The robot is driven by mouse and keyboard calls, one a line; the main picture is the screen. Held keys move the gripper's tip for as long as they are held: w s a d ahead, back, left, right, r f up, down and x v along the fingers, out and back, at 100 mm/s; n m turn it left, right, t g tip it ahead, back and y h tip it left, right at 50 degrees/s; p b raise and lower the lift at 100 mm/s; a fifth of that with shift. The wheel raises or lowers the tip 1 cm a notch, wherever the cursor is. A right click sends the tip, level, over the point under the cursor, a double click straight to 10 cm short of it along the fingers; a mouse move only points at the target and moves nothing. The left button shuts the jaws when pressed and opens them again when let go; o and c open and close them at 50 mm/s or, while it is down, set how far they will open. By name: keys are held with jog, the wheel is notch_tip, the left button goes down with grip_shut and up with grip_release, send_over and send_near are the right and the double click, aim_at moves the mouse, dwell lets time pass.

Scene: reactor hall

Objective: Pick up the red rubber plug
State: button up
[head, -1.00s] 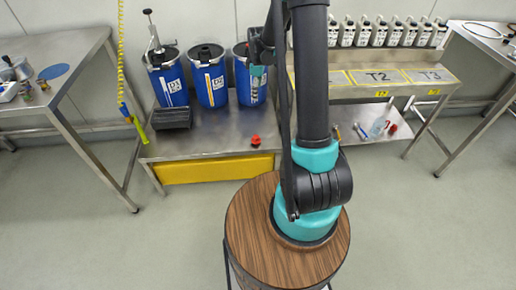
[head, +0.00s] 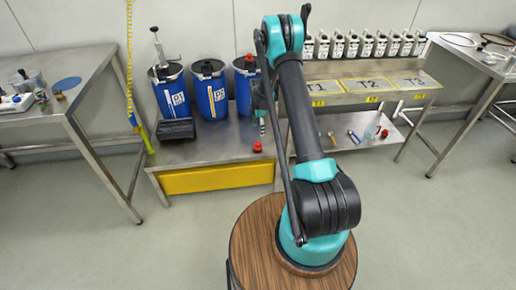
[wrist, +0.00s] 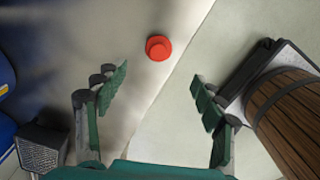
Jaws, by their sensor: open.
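The red rubber plug (head: 257,147) stands on the steel bench near its front edge, in front of the blue drums. In the wrist view the plug (wrist: 158,47) is a round red piece close to the bench edge, ahead of the fingertips and roughly centred between them. My gripper (head: 262,124) is above the plug in the head view, pointing down, apart from it. In the wrist view my gripper (wrist: 160,90) has its green fingers spread wide with nothing between them.
A raised shelf (head: 370,88) marked T1, T2 and T3 is at the right. The bench around the plug is clear.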

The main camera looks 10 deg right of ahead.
aim_at(258, 143)
jog(key=f, duration=1.2)
jog(key=shift+w+a+f, duration=0.1)
jog(key=shift+a+f, duration=0.1)
jog(key=shift+f, duration=0.2)
jog(key=c, duration=1.2)
jog(key=shift+o, duration=0.2)
notch_tip(258, 143, up, 20)
